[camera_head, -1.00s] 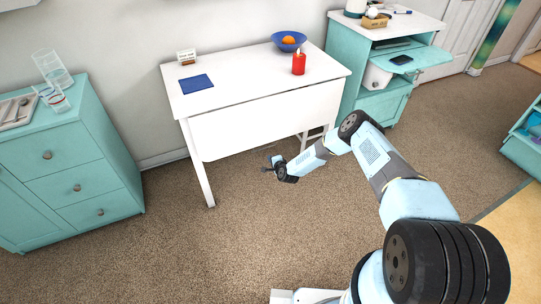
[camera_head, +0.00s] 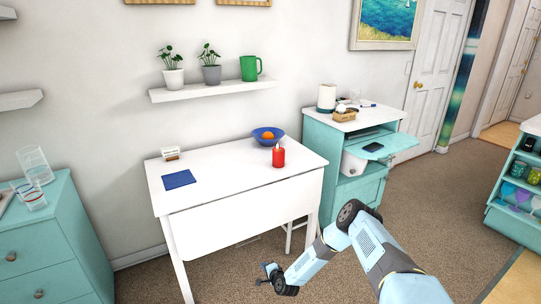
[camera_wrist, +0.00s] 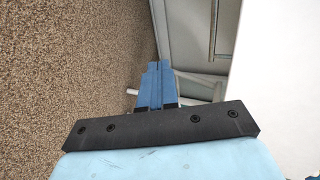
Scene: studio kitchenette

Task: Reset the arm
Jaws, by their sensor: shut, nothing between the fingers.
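My arm reaches in from the lower right in the head view, bent at the elbow. My gripper (camera_head: 268,273) is low in front of the white table (camera_head: 215,237), below its top and over the carpet. In the wrist view my gripper (camera_wrist: 158,68) shows its blue fingers together, with nothing between them. Carpet lies to their left and pale furniture surfaces to their right.
A red candle (camera_head: 278,156), a blue bowl (camera_head: 262,140) with an orange fruit and a blue mat (camera_head: 180,179) are on the table. Teal drawers (camera_head: 40,262) stand left. Carpet (camera_head: 440,206) at right is clear.

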